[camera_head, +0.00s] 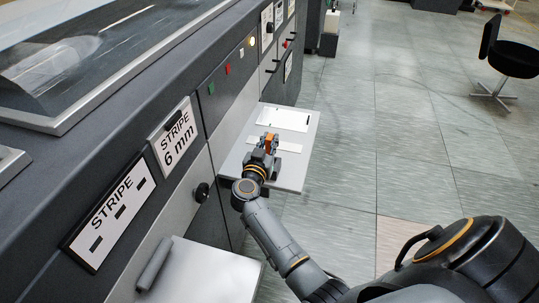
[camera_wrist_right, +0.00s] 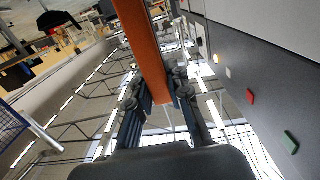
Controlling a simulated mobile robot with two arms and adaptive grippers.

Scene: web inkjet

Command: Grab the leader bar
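An orange bar (camera_wrist_right: 148,45), which fits the leader bar, runs down from the top of the right wrist view. Its near end lies between the fingers of my right gripper (camera_wrist_right: 158,92). The fingers sit close against both sides of the bar and look shut on it. In the head view my right gripper (camera_head: 269,146) is over the pull-out shelf, with a small orange-red piece at its fingers. The rest of the bar is hidden or too small to make out there. My left gripper is not in view.
The pale shelf (camera_head: 297,172) juts from the dark machine and carries a white plate (camera_head: 283,118) and a white strip. A second grey ledge (camera_head: 215,272) is nearer. The tiled floor (camera_head: 400,120) to the right is open, with a black chair (camera_head: 515,60) farther off.

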